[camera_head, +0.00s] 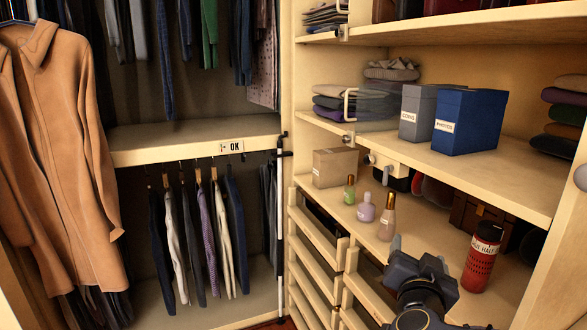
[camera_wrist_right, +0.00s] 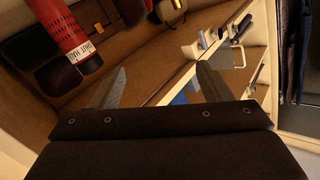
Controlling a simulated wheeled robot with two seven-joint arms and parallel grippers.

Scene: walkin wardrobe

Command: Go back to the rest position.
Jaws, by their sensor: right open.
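My right gripper (camera_head: 418,256) is in the lower right of the head view, in front of the lower shelf. It is open, with nothing between its fingers. In the right wrist view its two fingers (camera_wrist_right: 158,86) stand wide apart with only shelf and drawer surfaces behind them. My left gripper is not in the head view.
Several small bottles (camera_head: 366,208) and a cardboard box (camera_head: 335,167) stand further left. Blue box (camera_head: 468,122) is on the shelf above. Slatted drawers (camera_head: 315,258) lie below. A brown coat (camera_head: 65,150) hangs left.

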